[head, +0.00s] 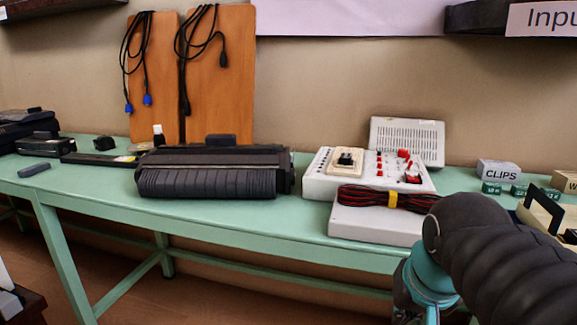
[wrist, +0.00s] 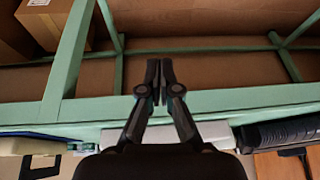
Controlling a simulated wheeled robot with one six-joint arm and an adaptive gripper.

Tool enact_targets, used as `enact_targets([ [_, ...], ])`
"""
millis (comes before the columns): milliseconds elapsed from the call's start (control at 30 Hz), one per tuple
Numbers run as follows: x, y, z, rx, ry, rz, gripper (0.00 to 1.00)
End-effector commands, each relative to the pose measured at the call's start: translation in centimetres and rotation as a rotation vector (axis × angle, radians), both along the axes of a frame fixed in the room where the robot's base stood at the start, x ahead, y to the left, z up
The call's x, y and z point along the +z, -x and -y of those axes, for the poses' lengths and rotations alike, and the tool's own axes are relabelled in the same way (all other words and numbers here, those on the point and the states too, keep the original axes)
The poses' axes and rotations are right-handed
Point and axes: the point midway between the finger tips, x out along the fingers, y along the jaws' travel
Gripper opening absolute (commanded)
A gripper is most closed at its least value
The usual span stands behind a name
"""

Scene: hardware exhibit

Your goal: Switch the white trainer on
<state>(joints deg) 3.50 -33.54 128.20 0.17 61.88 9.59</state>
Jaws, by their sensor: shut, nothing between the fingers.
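The white trainer (head: 318,182) is a white box on the green table in the head view, with several red terminals on its top right. A small cream block with a black part (head: 346,160) sits on its upper left. Whether this is a switch is too small to tell. My gripper (wrist: 159,75) is shut and empty in the wrist view, its fingertips over the table's frame and the floor beyond. A pale edge (wrist: 215,130) shows beside it there; I cannot tell whether it is the trainer. In the head view my arm covers the lower right, and the fingertips are hidden.
A red-and-black cable bundle (head: 375,197) with a yellow tie lies on a flat white box (head: 365,228) before the trainer. A black printer-like machine (head: 210,172) stands left. A vented white case (head: 408,140) leans behind. A CLIPS box (head: 498,172) stands right.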

Motion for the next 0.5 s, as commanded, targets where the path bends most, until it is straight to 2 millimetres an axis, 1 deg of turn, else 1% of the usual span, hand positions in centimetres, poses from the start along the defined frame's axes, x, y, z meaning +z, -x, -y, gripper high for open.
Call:
enact_targets([
  [33, -1.6, 1.2, -0.5, 0.050, 0.016, 0.018, 0.00],
  [100, -3.4, 2.3, -0.9, 0.108, 0.037, 0.041, 0.00],
  [200, -5.3, 3.5, -1.3, 0.169, 0.061, 0.064, 0.00],
  [333, -6.5, 4.1, -1.6, 0.208, 0.076, 0.080, 0.00],
  [500, -6.8, 4.2, -1.7, 0.215, 0.080, 0.081, 0.00],
])
